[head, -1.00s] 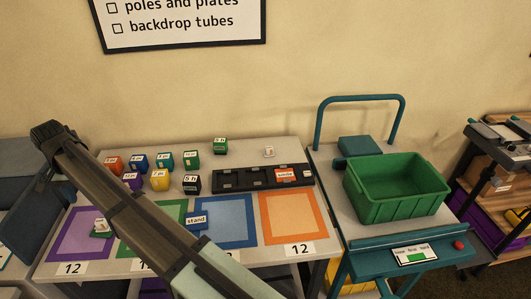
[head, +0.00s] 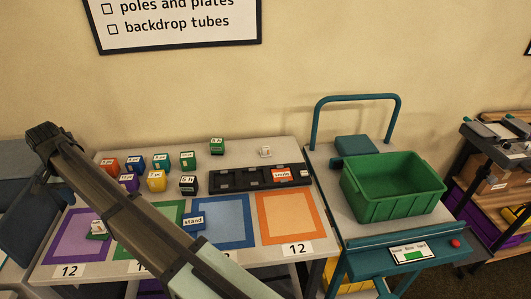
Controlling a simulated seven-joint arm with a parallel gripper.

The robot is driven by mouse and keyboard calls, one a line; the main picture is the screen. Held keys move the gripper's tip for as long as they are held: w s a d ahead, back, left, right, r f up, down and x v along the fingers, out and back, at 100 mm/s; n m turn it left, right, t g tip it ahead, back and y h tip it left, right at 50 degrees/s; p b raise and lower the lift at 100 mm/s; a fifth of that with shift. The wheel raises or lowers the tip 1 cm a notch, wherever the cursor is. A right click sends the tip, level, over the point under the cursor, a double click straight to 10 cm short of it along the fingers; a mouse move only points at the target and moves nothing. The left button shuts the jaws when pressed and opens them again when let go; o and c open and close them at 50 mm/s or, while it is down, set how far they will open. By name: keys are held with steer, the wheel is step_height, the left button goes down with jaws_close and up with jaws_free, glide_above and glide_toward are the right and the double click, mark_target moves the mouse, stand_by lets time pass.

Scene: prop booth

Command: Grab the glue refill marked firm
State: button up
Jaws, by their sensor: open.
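I cannot make out a glue refill marked firm. Small labelled blocks stand at the back left of the grey table (head: 276,148), among them an orange one (head: 110,166), a yellow one (head: 157,182), a black one (head: 189,187) and a green one (head: 217,148); most of their labels are too small to read surely.
A black tray (head: 228,180) with an orange-red label lies in front of the back edge. Coloured squares line the front, with a blue "stand" block (head: 193,222) between two. A teal trolley (head: 345,220) at right carries an empty green crate (head: 395,207). The orange square (head: 287,217) is clear.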

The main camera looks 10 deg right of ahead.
steer(key=w+d+m, duration=0.2)
steer(key=w+d, duration=0.9)
steer(key=d, duration=0.1)
steer(key=r+m, duration=0.1)
steer(key=m, duration=0.8)
glide_above(266, 148)
steer(key=f+m, duration=0.4)
steer(key=f, duration=0.1)
steer(key=f+m, duration=0.2)
steer(key=f, duration=0.1)
steer(key=shift+w+a, duration=0.25)
steer(key=shift+w, duration=0.05)
steer(key=shift+s+d+f, duration=0.1)
steer(key=shift+f, duration=1.25)
steer(key=shift+s+d+f, duration=0.1)
steer(key=shift+f, duration=1.25)
steer(key=shift+c, duration=0.4)
